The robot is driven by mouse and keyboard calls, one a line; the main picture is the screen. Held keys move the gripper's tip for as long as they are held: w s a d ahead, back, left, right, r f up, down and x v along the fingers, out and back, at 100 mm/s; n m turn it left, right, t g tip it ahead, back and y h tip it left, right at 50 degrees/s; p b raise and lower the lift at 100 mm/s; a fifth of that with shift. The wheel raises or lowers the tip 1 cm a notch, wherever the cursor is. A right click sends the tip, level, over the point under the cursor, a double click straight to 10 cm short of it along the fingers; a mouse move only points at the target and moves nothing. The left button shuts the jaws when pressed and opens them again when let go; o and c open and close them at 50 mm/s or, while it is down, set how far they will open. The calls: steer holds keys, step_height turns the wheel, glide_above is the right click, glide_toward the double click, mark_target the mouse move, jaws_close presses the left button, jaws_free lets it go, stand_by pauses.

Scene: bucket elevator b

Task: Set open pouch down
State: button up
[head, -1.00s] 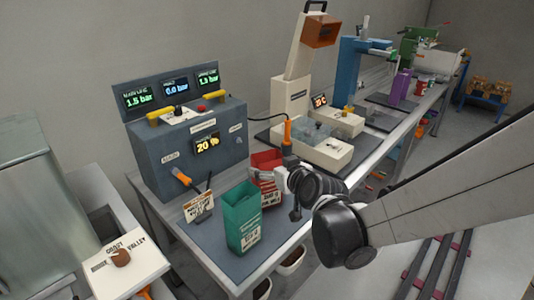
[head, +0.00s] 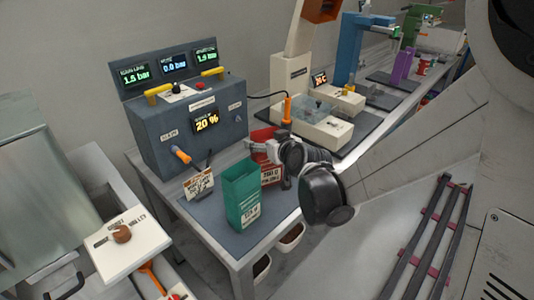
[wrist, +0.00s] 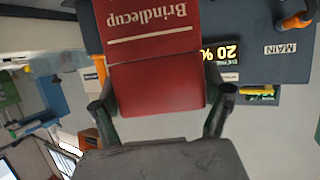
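A red pouch (head: 262,140) is at the right rear of the grey mat on the bench, behind and right of a green open-topped pouch (head: 241,195). My gripper (head: 284,152) is at the red pouch and covers part of it. In the wrist view the red pouch (wrist: 155,85) fills the space between the fingers (wrist: 158,105), its "Brindlecup" lettering upside down. Both fingers lie against its sides, so my gripper is shut on it. Its underside is hidden, so I cannot tell whether it rests on the mat.
A grey control box (head: 190,130) with gauges stands behind the mat (head: 215,222). A small price sign (head: 198,186) stands left of the green pouch. A cream machine (head: 322,128) is close on the right. Bare mat lies in front of the sign.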

steer(key=c, duration=0.4)
steer(key=shift+r, duration=0.15)
steer(key=shift+c, duration=0.2)
